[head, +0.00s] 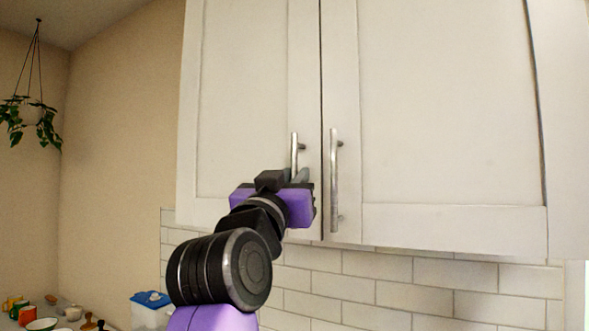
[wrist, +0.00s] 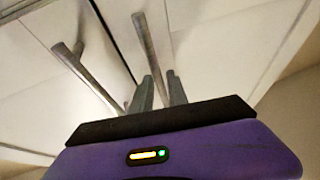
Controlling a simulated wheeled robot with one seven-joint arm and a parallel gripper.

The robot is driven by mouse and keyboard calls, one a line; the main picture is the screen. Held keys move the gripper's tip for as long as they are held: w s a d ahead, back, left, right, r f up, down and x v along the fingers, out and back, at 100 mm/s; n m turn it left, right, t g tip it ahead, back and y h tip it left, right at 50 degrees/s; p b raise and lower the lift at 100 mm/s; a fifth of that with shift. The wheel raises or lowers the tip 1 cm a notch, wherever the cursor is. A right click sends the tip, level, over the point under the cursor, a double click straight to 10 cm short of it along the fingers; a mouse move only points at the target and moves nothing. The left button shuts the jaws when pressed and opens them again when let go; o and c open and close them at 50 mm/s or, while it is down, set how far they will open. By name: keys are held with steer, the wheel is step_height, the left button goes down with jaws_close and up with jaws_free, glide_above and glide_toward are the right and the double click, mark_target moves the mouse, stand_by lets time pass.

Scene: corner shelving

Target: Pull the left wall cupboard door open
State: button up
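The left cupboard door (head: 243,98) is closed, level with the right door. Its upright metal bar handle (head: 294,152) is near its lower right corner. My gripper (head: 298,176) is at this handle's lower part and hides its lower end in the head view. In the wrist view, the left door's handle (wrist: 147,47) runs down between the two grey fingers of my gripper (wrist: 160,82). The fingers stand a little apart, one on each side of the bar. I cannot tell whether they press on it.
The right door (head: 440,110) has a similar bar handle (head: 334,185), close to my gripper's right; it also shows in the wrist view (wrist: 85,75). White tiles (head: 375,270) lie below. A blue-lidded container (head: 150,309) and cups stand low left. A plant (head: 27,115) hangs far left.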

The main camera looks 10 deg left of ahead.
steer(key=shift+w+r, duration=0.1)
steer(key=shift+w, duration=0.2)
jaws_close()
stand_by(1.3)
